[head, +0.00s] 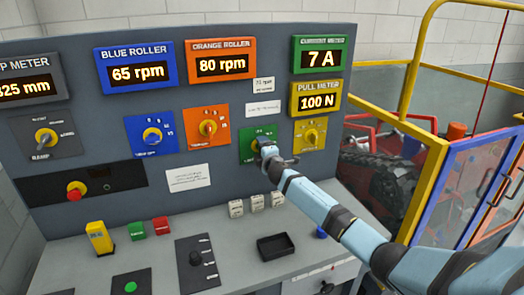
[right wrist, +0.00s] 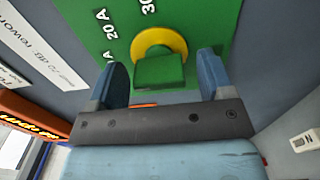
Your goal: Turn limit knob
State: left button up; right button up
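The green panel (head: 247,153) below the current meter carries a knob, which my right gripper largely hides in the head view. In the right wrist view this knob (right wrist: 158,73) has a green grip and a yellow ring, on the green panel (right wrist: 90,25) marked 20 A and 30. My right gripper (right wrist: 162,68) is open, with one blue finger on each side of the knob. A gap shows between the knob and each finger. I cannot tell how far the fingertips reach past it. The right gripper also shows in the head view (head: 268,150). My left gripper is in neither view.
The current meter (head: 319,55) reads 7 A, and the pull meter (head: 316,99) reads 100 N. A yellow-panel knob (head: 311,135) is close on the right, an orange-panel knob (head: 207,128) on the left. A black tray (head: 275,247) lies on the desk below.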

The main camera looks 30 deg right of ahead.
jog(key=v, duration=1.3)
jog(key=shift+s+b, duration=0.4)
jog(key=s+a+f+m+g+y+p, duration=0.1)
jog(key=s+a+f, duration=0.4)
jog(key=s+a+f+m+g+y+p, duration=0.1)
jog(key=s+a+f+m+y, duration=0.1)
jog(key=s+a+f, duration=0.3)
jog(key=s+a+f+m+g+y+p, duration=0.1)
jog(key=s+a+f+m, duration=0.1)
jog(key=s+a+f, duration=0.3)
jog(key=shift+s+a+f+g+y, duration=0.2)
jog(key=shift+s+f, duration=0.2)
jog(key=shift+f, duration=0.2)
jog(key=shift+s+a+f+g+y, duration=0.1)
jog(key=shift+s+f+g+y, duration=0.1)
jog(key=shift+s+f, duration=0.3)
jog(key=s+a+f+m+g+y+p, duration=0.1)
jog(key=s+a+f+m, duration=0.1)
jog(key=s+a, duration=0.3)
jog(key=s+a+f+m+g+y+p, duration=0.1)
jog(key=s+a+m, duration=0.4)
jog(key=s, duration=0.9)
jog(key=shift+a+f+g+y, duration=0.3)
jog(key=shift+a+f+y, duration=0.1)
jog(key=shift+a+f, duration=0.4)
